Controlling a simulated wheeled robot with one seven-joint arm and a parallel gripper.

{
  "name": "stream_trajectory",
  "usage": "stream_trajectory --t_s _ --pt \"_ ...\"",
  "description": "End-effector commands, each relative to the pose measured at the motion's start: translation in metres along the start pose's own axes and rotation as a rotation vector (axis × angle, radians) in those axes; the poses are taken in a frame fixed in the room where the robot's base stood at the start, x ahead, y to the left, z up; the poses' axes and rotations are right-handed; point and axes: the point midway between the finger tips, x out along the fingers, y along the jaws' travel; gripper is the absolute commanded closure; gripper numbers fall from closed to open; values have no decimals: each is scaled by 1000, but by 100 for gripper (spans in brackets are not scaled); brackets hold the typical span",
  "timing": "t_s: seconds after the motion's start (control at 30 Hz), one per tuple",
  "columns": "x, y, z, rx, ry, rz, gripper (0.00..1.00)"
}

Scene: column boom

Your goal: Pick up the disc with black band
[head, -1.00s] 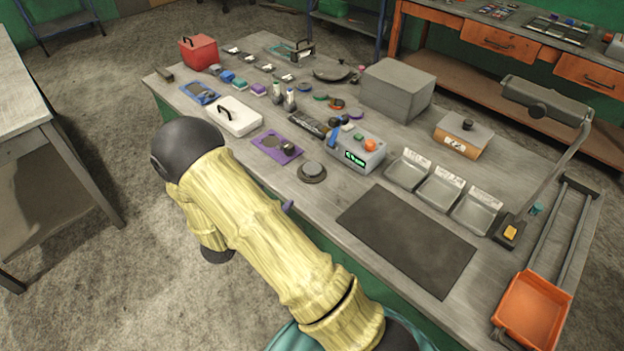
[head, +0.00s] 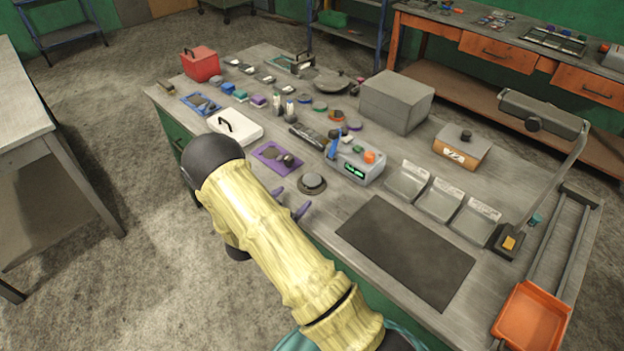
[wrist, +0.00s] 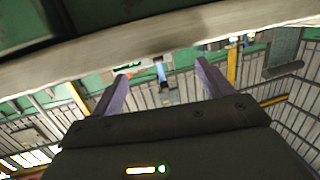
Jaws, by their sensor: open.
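Several small coloured discs lie in the middle of the workbench, among them a green disc (head: 320,105), a red-orange disc (head: 336,115) and a purple disc (head: 354,125). They are too small for me to make out a black band on any of them. My gripper (head: 290,202) shows two purple fingers, apart and empty, at the bench's near edge beside a round grey dial (head: 312,183). In the wrist view my gripper (wrist: 162,74) is open with nothing between the fingers, facing the bench edge (wrist: 160,50). No disc shows there.
A large grey box (head: 396,100) is behind. The dark mat (head: 405,250) is clear.

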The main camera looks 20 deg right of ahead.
Motion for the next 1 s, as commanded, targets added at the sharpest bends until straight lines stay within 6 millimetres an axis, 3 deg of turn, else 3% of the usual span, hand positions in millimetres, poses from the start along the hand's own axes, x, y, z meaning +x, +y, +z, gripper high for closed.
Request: stream_trajectory --t_s 0.2,0.67,1.0 --pt "36 0 -2 0 0 2 21" --pt "47 0 -1 0 0 0 21" --pt "90 1 -6 1 1 2 21"
